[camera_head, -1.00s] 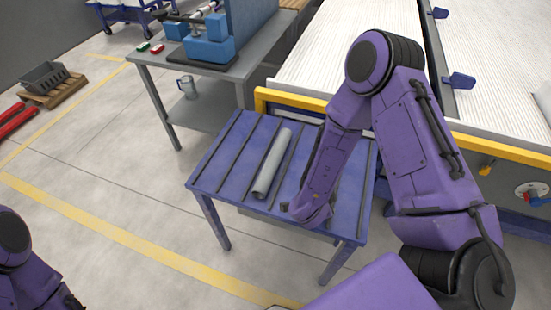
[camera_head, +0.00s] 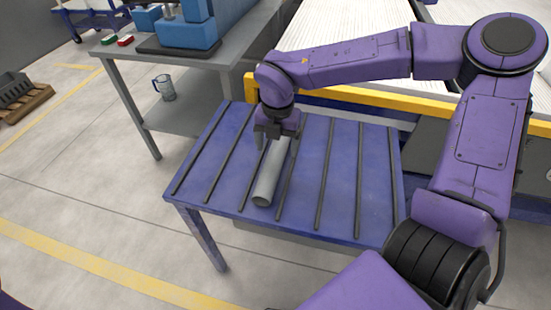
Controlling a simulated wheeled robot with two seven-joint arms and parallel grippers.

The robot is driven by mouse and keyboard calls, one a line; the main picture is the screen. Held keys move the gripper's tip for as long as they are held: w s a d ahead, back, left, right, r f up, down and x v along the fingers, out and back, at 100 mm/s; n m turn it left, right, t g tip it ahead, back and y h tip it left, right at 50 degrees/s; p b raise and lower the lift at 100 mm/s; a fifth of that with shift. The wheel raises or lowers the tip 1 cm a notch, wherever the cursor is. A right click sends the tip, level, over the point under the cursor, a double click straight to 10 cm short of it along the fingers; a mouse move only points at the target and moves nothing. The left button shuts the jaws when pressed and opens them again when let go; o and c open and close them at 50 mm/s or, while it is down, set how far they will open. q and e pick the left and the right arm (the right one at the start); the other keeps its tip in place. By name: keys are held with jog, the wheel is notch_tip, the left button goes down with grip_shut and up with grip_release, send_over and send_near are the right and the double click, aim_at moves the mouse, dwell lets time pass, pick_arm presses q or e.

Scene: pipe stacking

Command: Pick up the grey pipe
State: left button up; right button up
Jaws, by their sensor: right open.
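The grey pipe (camera_head: 270,178) lies on the blue ribbed table (camera_head: 345,225), between two dark strips, with its near open end toward the table's front edge. My right gripper (camera_head: 273,138) is over the far part of the pipe, pointing down, with its jaws open. The gripper hides the pipe's far end. Whether the fingers touch the pipe cannot be told. My left gripper is not in view; only a bit of purple shows at the lower left corner.
A yellow rail (camera_head: 370,96) runs behind the table, in front of a pale ribbed surface (camera_head: 340,35). A grey workbench (camera_head: 115,47) with blue equipment stands at the back left. A glass mug (camera_head: 166,87) sits on its lower shelf.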

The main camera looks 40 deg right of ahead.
aim_at(273, 160)
jog(key=f, duration=0.4)
jog(key=a+f, duration=0.1)
jog(key=f, duration=0.1)
jog(key=shift+w+f, duration=0.3)
jog(key=shift+w+d+f, duration=0.1)
jog(key=shift+f, duration=0.2)
jog(key=c, duration=1.3)
